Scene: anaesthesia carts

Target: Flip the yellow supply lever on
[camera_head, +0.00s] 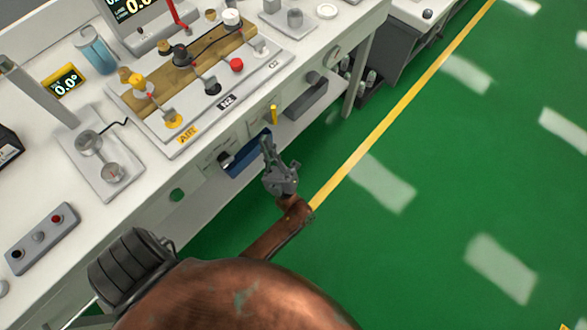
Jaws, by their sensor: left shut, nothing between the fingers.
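A small yellow lever (274,114) stands upright at the front face of the cart, below the valve panel. My left gripper (267,145) is shut and empty, just below this lever, with its fingers pointing up toward it. A gap shows between the fingertips and the lever. On the valve panel (152,143) on top, a yellow knob (137,80) and a yellow disc (174,121) sit in the column by the yellow AIR label (187,136). My right gripper is not in view.
Black and red knobs (236,64) stand on the same panel. A blue drawer or bin (245,158) sits under the front edge beside my left gripper. A grey switch box (43,238) lies at left. The green floor (440,180) at right is clear.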

